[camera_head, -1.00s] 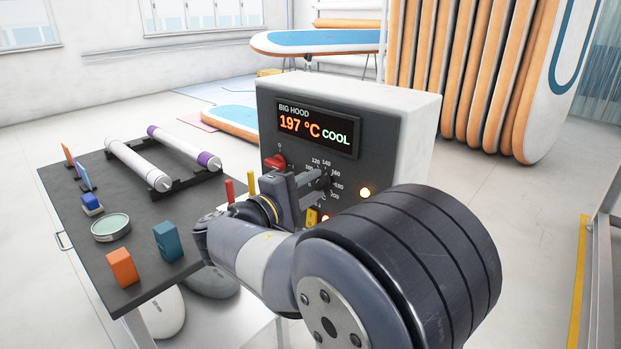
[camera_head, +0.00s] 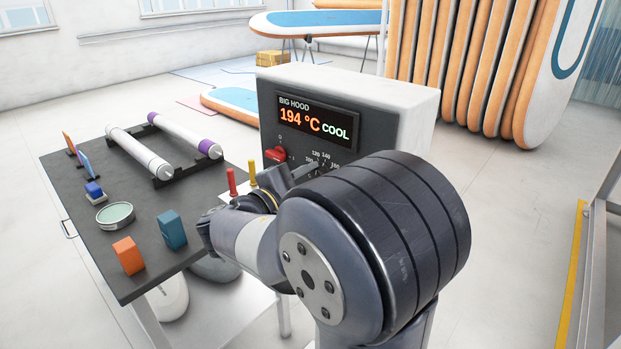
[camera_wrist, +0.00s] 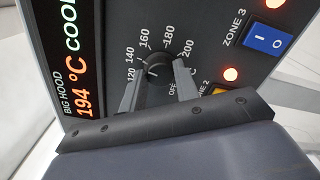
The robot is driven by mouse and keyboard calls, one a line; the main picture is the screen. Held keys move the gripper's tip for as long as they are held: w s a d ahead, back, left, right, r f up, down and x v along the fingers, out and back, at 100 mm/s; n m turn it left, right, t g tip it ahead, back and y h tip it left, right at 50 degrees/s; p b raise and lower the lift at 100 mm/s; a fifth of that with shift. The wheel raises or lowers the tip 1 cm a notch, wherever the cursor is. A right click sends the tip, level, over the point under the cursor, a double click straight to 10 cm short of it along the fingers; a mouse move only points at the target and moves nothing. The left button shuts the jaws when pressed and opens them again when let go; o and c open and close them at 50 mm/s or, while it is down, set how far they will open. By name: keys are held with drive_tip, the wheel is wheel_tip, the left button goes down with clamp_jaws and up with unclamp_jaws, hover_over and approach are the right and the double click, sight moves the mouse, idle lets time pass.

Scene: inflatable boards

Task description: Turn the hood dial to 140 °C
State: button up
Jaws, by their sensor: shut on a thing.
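The big hood (camera_head: 410,92) is a white box with a dark front panel. Its display (camera_head: 316,123) reads 194 °C and COOL. The hood dial (camera_wrist: 157,72) is a black round knob ringed by numbers from 100 up to 200 and OFF. My gripper (camera_wrist: 159,76) has its two fingers on either side of the dial and is shut on it. The dial's exact pointer setting is too small to tell.
A red rotary switch (camera_head: 275,155) sits left of the dial. A blue rocker switch (camera_wrist: 269,40) for zone 3 and lit lamps (camera_wrist: 231,74) are close by. A dark table (camera_head: 95,215) with rollers and small blocks stands left.

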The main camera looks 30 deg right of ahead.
drive_tip(key=o, duration=1)
drive_tip(key=shift+c, duration=0.2)
drive_tip(key=v, duration=1)
drive_tip(key=shift+a+b, duration=0.3)
drive_tip(key=shift+a, duration=0.1)
drive_tip(key=shift+s, duration=0.1)
drive_tip(key=x, duration=1.1)
drive_tip(key=shift+a, duration=0.1)
